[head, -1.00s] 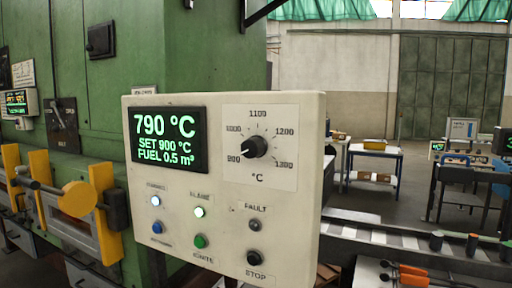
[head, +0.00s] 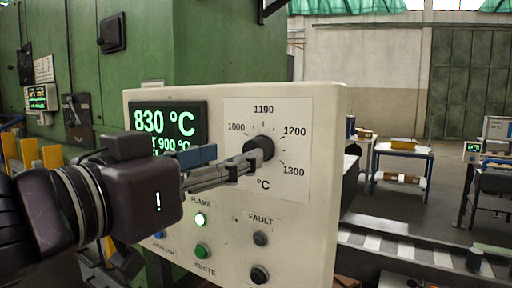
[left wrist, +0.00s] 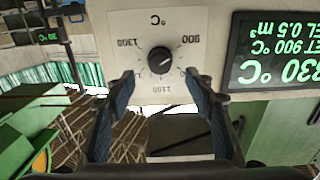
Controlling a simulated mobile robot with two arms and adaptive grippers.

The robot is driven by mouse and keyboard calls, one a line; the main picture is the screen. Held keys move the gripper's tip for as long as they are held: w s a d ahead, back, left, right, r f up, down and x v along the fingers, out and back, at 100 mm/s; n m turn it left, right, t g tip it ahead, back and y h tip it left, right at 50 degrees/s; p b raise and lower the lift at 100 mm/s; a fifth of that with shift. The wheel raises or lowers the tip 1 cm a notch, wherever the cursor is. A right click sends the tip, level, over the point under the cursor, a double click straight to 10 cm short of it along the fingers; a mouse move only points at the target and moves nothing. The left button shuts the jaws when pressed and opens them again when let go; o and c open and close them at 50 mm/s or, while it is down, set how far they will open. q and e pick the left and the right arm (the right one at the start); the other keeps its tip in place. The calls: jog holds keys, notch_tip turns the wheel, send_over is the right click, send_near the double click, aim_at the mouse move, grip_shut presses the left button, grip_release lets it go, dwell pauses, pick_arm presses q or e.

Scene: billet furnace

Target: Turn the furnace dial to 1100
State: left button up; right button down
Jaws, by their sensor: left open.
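The black furnace dial (head: 259,149) is on a white scale plate on the control panel (head: 325,120), with marks from 900 to 1300 and 1100 at the top. My left gripper (head: 243,164) reaches in from the left; its fingertips are close to the dial and hide the 900 mark. In the left wrist view, which is upside down, the dial (left wrist: 160,60) shows between and just ahead of the open, empty fingers (left wrist: 159,82). Contact cannot be told. The display (head: 165,122) reads 830 °C; the left wrist view shows a set value of 900 °C. My right gripper is not in view.
Below the dial are a lit white lamp (head: 200,219), a green button (head: 203,251) and a black stop knob (head: 259,274). The green furnace (head: 215,50) stands behind the panel. A conveyor (head: 400,250) and a table (head: 403,158) are at the right.

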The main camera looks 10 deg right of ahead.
aim_at(251, 149)
pick_arm(q)
jog(key=p+x, duration=0.1)
jog(key=x, duration=0.5)
jog(key=shift+w+d+p, duration=0.15)
jog(key=shift+p, duration=0.25)
jog(key=shift+w+d, duration=0.3)
jog(key=shift+f, duration=0.1)
jog(key=shift+c, duration=0.3)
jog(key=c, duration=1.1)
jog(key=shift+m, duration=0.3)
